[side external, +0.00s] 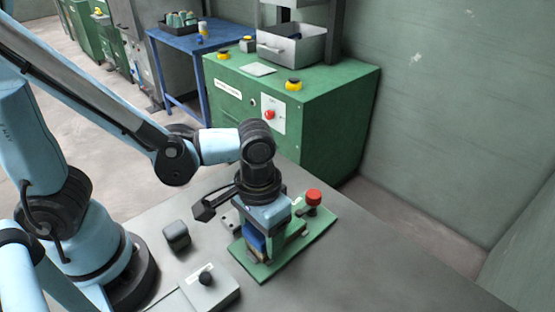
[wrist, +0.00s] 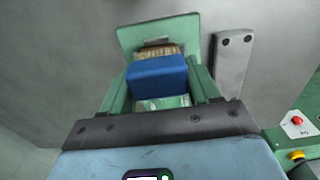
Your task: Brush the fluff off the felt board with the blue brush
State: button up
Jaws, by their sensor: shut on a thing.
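My gripper (side external: 268,232) points down over a green board (side external: 305,249) on the grey table. It is shut on the blue brush (side external: 253,240). In the wrist view the brush's blue block (wrist: 157,76) sits between the two green fingers. Its tan bristles (wrist: 160,49) show beyond the block, close to a green surface (wrist: 135,37). I cannot tell whether the bristles touch it. My gripper hides part of the green board. I cannot make out the fluff or tell a separate felt surface.
A red knob (side external: 314,196) stands at the board's back right. A grey plate with holes (wrist: 233,64) lies beside the gripper. A dark block (side external: 176,236) and a grey box with a black knob (side external: 208,291) sit left. The table's right front is clear.

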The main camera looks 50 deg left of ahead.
jog(key=shift+w, duration=3.85)
notch_tip(320, 180, up, 8)
jog(key=shift+s+r, duration=0.15)
jog(key=shift+f, duration=0.25)
